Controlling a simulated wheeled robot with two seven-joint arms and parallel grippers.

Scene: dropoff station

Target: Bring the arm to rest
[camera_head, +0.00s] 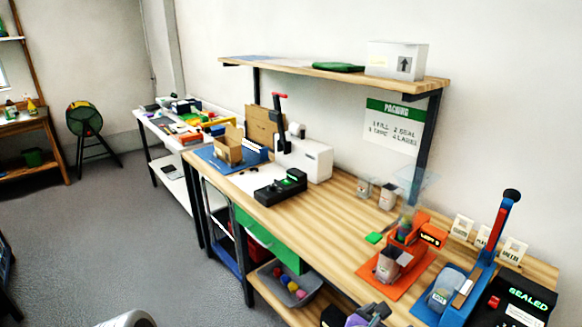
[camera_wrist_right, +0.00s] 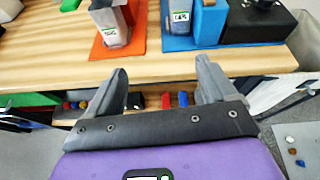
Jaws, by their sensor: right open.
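My right gripper (camera_head: 376,310) shows at the bottom edge of the head view, in front of the workbench's front edge. In the right wrist view its two grey fingers (camera_wrist_right: 165,82) are spread apart with nothing between them, below the edge of the wooden bench top (camera_wrist_right: 165,62). Its purple and black body fills the bottom of that view. The fingers are apart from the things on the bench. My left gripper is in neither view.
Near the right gripper are an orange stand (camera_head: 372,272) holding a pouch (camera_head: 388,262), a blue sealer (camera_head: 483,265) and a black "SEALED" box (camera_head: 520,300). A grey bin (camera_head: 272,292) with balls is under the bench. The floor (camera_head: 90,225) at left is largely clear.

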